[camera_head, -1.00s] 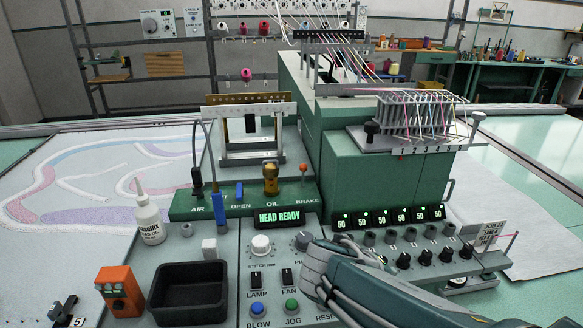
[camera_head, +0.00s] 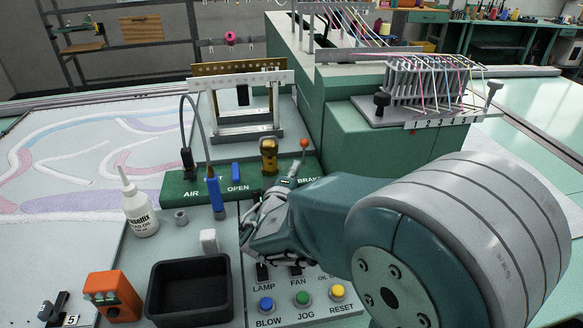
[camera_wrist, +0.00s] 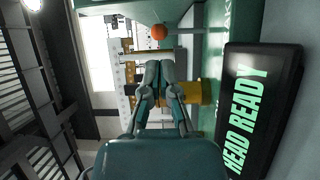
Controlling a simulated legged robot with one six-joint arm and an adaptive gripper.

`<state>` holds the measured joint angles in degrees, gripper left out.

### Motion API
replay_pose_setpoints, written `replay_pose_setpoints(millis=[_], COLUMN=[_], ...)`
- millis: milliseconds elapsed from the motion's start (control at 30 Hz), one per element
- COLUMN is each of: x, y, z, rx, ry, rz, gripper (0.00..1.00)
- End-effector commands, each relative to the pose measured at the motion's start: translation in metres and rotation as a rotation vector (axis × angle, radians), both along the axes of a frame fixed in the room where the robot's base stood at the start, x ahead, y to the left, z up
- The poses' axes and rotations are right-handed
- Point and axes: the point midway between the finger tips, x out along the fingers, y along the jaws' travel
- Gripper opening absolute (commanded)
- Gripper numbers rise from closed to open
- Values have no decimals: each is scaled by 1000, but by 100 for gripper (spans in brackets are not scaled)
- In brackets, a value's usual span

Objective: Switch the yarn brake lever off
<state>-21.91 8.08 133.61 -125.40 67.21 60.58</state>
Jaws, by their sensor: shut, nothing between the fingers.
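The yarn brake lever has an orange ball knob (camera_head: 304,142) on a thin stem. It stands at the right end of the green panel, above the partly covered BRAKE label. The knob also shows in the wrist view (camera_wrist: 159,32), just beyond my fingertips. My gripper (camera_head: 293,169) is shut and empty, with its tips just below and left of the knob in the head view. In the wrist view my gripper (camera_wrist: 160,64) has both fingers pressed together. I see no clear contact with the lever, and its lower stem is partly hidden.
A brass oil cup (camera_head: 268,156) stands close left of the lever. The blue AIR valve handle (camera_head: 214,192) and a small blue switch (camera_head: 235,172) are farther left. The green machine head (camera_head: 372,150) rises at the right. The HEAD READY display (camera_wrist: 262,108) lies beside my gripper.

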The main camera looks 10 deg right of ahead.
Motion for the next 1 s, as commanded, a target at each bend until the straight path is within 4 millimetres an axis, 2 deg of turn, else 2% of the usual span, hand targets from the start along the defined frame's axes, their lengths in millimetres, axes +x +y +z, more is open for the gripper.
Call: replay_pose_setpoints(millis=[200, 400, 867, 1000], x=[37, 59, 64, 72], y=[-16, -26, -29, -32], z=[0, 1, 2, 4], rx=[-3, -2, -3, -1], ry=[1, 1, 5, 48], rz=[-3, -1, 0, -3], gripper=[0, 0, 0, 0])
